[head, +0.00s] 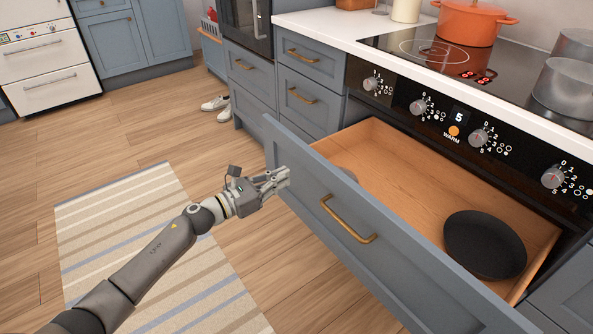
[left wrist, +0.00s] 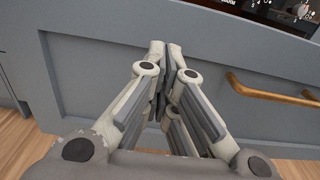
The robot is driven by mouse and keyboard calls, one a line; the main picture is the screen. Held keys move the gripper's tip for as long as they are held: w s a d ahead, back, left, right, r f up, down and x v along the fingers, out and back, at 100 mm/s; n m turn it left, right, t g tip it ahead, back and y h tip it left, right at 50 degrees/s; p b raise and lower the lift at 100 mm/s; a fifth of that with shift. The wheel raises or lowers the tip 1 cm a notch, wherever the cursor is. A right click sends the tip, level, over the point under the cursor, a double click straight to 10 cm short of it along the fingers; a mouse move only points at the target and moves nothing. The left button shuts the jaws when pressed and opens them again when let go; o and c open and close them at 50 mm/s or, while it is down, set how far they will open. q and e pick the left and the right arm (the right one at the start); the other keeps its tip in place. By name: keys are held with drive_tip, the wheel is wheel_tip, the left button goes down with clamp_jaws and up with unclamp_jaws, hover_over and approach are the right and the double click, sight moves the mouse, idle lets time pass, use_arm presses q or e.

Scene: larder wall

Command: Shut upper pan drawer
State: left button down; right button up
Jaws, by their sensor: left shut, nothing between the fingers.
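The upper pan drawer (head: 374,236) stands pulled out below the cooktop, with a blue-grey front and a brass handle (head: 347,219). Inside it lies a dark pan (head: 485,245), and part of another round item (head: 347,173) shows behind the front. My left gripper (head: 283,177) is shut and empty at the left part of the drawer front. In the left wrist view its closed fingers (left wrist: 167,50) point at the front panel (left wrist: 95,75), left of the handle (left wrist: 272,92); I cannot tell if they touch it. My right gripper is not in view.
Above the drawer is the control panel (head: 455,118) with knobs, and the cooktop holds an orange pot (head: 472,22) and metal pots (head: 568,88). Closed drawers (head: 311,101) stand to the left. A striped rug (head: 150,235) and white shoes (head: 216,103) lie on the wooden floor.

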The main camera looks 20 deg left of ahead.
sight(305, 166)
use_arm(q)
drive_tip(key=x, duration=0.4)
drive_tip(key=shift+w+d, duration=0.45)
drive_tip(key=shift+w, duration=0.05)
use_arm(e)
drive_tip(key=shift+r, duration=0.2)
use_arm(q)
drive_tip(key=shift+w, duration=0.1)
